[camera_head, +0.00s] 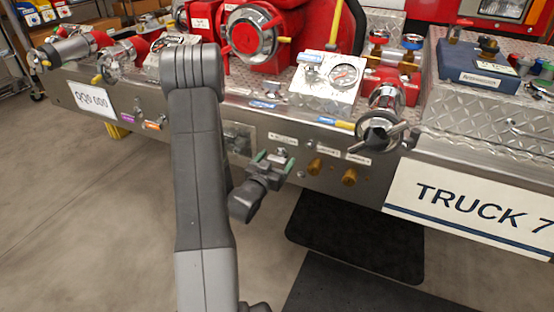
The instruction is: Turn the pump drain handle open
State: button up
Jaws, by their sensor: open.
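My gripper (275,160) is in front of the truck's metal bumper, right of my grey arm. Its two green-tipped fingers are apart. A small silver fitting (281,153) shows on the bumper face between and just beyond the fingertips, under a white label (284,141) too small to read. It may be the pump drain handle. Its lower part is hidden by the gripper, and I cannot tell whether the fingers touch it. The red pump (265,52) with its round silver cap sits on the bumper above.
Two brass caps (349,177) stick out of the bumper right of the gripper. A silver-capped outlet (380,128) with dark lugs and a gauge panel (330,78) are above. A "TRUCK 7" sign (470,205) hangs at the right. Floor in front is open, with dark mats (355,240).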

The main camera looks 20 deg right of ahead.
jog(key=shift+w+d, duration=0.3)
jog(key=shift+d, duration=0.1)
jog(key=c, duration=1)
jog(key=shift+w+a+n+b, duration=0.1)
jog(key=shift+n+b, duration=0.65)
jog(key=shift+n, duration=1.65)
jog(key=o, duration=1)
